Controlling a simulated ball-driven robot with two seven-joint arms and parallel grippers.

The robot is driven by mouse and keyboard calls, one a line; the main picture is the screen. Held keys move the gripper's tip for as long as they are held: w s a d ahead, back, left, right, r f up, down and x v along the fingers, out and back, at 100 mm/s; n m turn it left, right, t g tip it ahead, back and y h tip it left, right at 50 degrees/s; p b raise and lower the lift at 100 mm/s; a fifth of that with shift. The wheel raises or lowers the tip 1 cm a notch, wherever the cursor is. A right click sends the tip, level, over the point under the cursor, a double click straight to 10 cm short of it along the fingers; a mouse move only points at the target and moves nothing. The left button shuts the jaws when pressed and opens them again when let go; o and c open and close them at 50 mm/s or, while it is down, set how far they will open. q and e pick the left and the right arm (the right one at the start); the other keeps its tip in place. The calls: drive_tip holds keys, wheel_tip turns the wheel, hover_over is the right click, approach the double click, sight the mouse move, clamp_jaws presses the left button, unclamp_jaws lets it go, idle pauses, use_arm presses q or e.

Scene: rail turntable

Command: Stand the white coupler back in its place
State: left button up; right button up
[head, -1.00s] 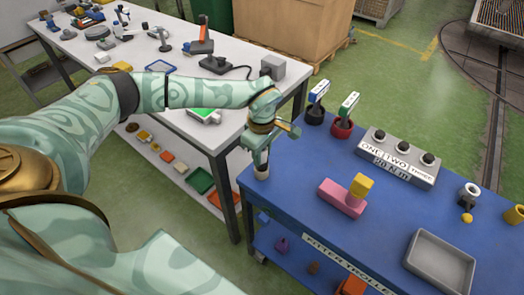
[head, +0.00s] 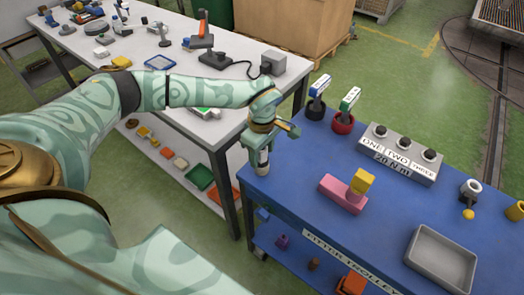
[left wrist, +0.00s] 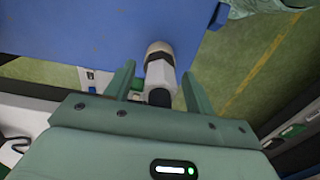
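The white coupler (head: 263,171) is a short white cylinder at the left corner of the blue trolley top. In the left wrist view the coupler (left wrist: 159,68) shows a white body with a dark stripe and a black near end. It lies between the fingers of my left gripper (head: 262,160), which point down over it. In the left wrist view the fingers of that gripper (left wrist: 158,78) are apart, with a gap on each side of the coupler. How the coupler's lower end rests is hard to tell. My right gripper is not in view.
The blue trolley (head: 305,215) carries a pink block with a yellow piece (head: 343,193), a black holder (head: 316,110), a red holder (head: 343,123), a grey labelled box (head: 400,155) and a grey tray (head: 440,260). A crowded white table (head: 190,118) stands behind my left arm.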

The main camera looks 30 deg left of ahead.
use_arm(q)
drive_tip(key=shift+r, duration=0.1)
wheel_tip(320, 180, up, 16)
drive_tip(key=p, duration=0.3)
idle(0.6)
